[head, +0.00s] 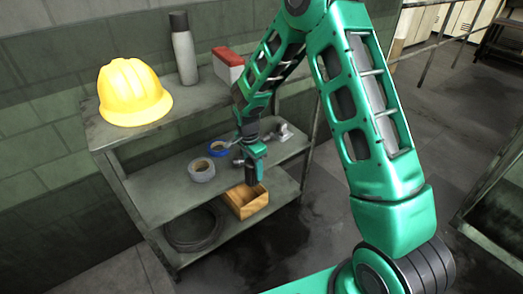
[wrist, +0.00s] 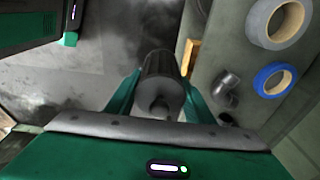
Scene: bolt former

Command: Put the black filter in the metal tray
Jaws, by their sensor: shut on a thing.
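My gripper (head: 250,153) is shut on the black filter (head: 251,173), a dark cylinder hanging below the fingers at the front edge of the shelf unit. In the wrist view the filter (wrist: 160,66) sits between the two green fingers of my gripper (wrist: 161,90), with its small round end facing the camera. In the head view it shows above and partly in front of the wooden box. I cannot make out a metal tray in either view.
The top shelf holds a yellow helmet (head: 133,92), a flask (head: 184,50) and a red-and-white box (head: 228,65). The middle shelf holds a grey tape roll (head: 201,170), a blue one (head: 219,148) and metal fittings (head: 283,133). Below are a wooden box (head: 246,201) and coiled cable (head: 193,228).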

